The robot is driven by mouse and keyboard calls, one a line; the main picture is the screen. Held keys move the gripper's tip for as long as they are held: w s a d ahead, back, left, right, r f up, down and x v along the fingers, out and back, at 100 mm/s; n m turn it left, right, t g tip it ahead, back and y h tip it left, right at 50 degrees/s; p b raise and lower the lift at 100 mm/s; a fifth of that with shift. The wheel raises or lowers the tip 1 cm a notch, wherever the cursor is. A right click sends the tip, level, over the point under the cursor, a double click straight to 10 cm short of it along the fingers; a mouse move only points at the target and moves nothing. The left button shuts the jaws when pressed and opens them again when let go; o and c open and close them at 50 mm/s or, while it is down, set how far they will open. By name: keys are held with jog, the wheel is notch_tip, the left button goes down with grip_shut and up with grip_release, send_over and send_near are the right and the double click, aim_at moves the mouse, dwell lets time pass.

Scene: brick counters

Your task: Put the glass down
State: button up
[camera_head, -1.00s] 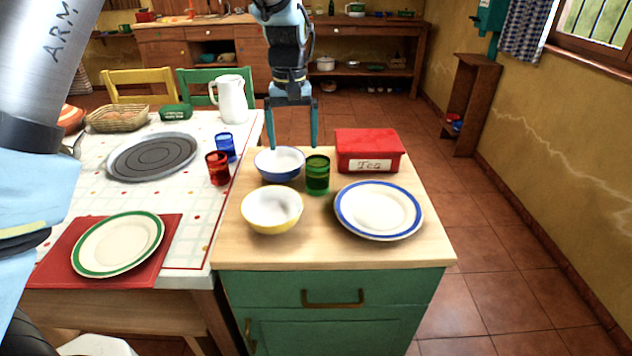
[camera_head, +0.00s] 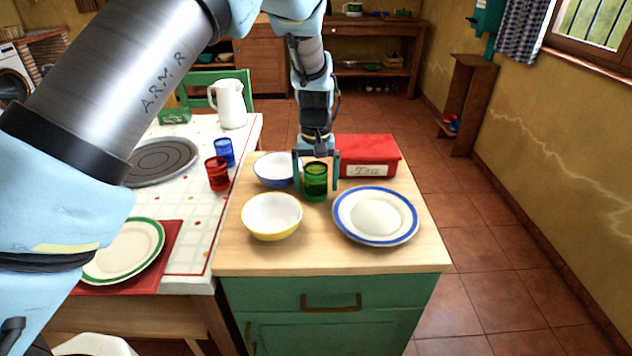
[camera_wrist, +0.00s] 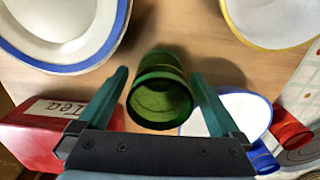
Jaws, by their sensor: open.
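A green glass (camera_head: 316,181) stands upright on the wooden counter top (camera_head: 320,258), between two bowls, a plate and a red tea box. My gripper (camera_head: 317,187) is open above the counter, with one finger on each side of the glass. In the wrist view the glass (camera_wrist: 160,88) shows between the two spread fingers (camera_wrist: 160,92), with a gap visible on each side. A red glass (camera_head: 217,173) and a blue glass (camera_head: 224,152) stand on the table to the left.
The blue-rimmed bowl (camera_head: 274,168) is close to the left finger. The red tea box (camera_head: 368,156) is behind, to the right. A yellow bowl (camera_head: 271,216) and a blue-rimmed plate (camera_head: 376,215) sit in front. The counter's front strip is clear.

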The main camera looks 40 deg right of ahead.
jog(key=shift+f, duration=0.7)
jog(key=shift+r, duration=0.1)
grip_shut()
